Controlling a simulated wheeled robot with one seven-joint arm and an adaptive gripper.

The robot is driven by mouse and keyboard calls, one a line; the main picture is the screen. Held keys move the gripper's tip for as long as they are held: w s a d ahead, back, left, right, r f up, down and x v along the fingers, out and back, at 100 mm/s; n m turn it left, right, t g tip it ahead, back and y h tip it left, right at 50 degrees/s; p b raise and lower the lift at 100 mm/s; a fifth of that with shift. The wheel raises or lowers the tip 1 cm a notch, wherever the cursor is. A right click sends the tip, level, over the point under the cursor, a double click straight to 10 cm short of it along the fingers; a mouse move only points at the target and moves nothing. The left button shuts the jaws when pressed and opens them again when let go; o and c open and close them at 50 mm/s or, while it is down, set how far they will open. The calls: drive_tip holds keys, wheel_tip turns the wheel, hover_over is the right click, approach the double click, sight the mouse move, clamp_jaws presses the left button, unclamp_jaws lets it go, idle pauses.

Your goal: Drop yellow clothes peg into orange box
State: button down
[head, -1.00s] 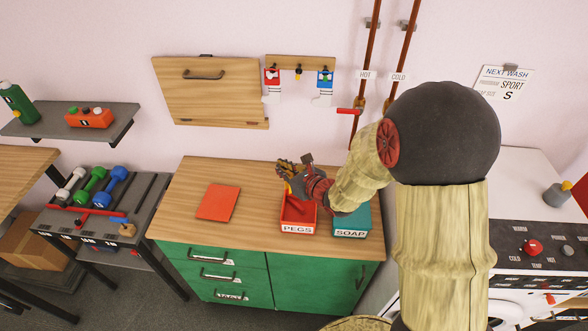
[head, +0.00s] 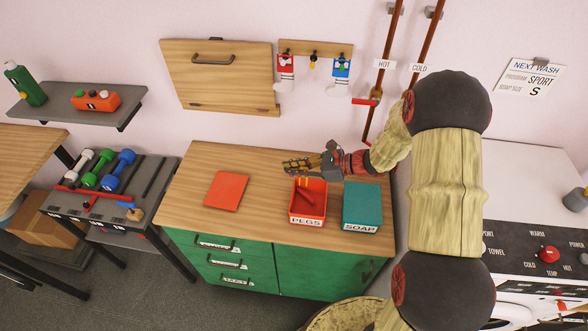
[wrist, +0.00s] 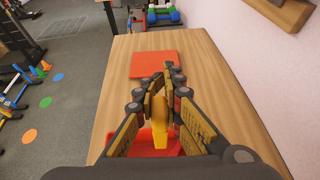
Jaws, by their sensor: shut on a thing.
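My gripper (head: 290,166) points left above the wooden worktop, close to the rear edge of the orange box (head: 294,214) labelled PEGS. In the wrist view my gripper (wrist: 160,92) is shut on the yellow clothes peg (wrist: 160,124), which hangs down between the fingers. Part of the orange box (wrist: 174,148) shows below and behind the peg in that view. A red item lies inside the box.
A teal SOAP box (head: 362,206) stands right of the orange box. A flat red-orange sheet (head: 226,191) lies to the left on the worktop (head: 200,163). Hooks with socks (head: 314,62) and red pipes (head: 380,75) are on the wall behind.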

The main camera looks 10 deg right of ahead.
wheel_tip(320, 180, down, 6)
drive_tip(key=s+g+b, duration=0.1)
drive_tip(key=b, duration=0.3)
drive_tip(key=shift+s+d+f+n, duration=0.2)
drive_tip(key=shift+d+f+n, duration=0.05)
drive_tip(key=shift+n, duration=0.15)
drive_tip(key=c, duration=1.8)
unclamp_jaws()
drive_tip(key=v, duration=1.2)
drive_tip(key=shift+d+f, duration=0.15)
drive_tip(key=shift+f, duration=0.1)
